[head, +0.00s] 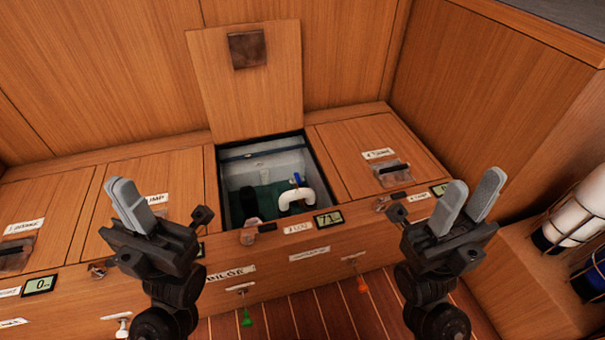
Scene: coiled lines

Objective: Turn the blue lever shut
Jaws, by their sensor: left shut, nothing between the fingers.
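The blue lever (298,179) is small and sits on top of a bent white pipe (296,198) inside the open compartment (232,172) in the middle of the bench. I cannot tell the lever's exact angle at this size. My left gripper (128,200) is shut and empty, above the bench to the left of the compartment. My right gripper (468,205) is open and empty, to the right of the compartment. Both grippers are apart from the lever.
The raised wooden lid (250,95) leans behind the compartment. A dark object (245,204) stands inside, left of the pipe. Closed lids flank the opening. A display (328,219) reading about 71 is on its front edge.

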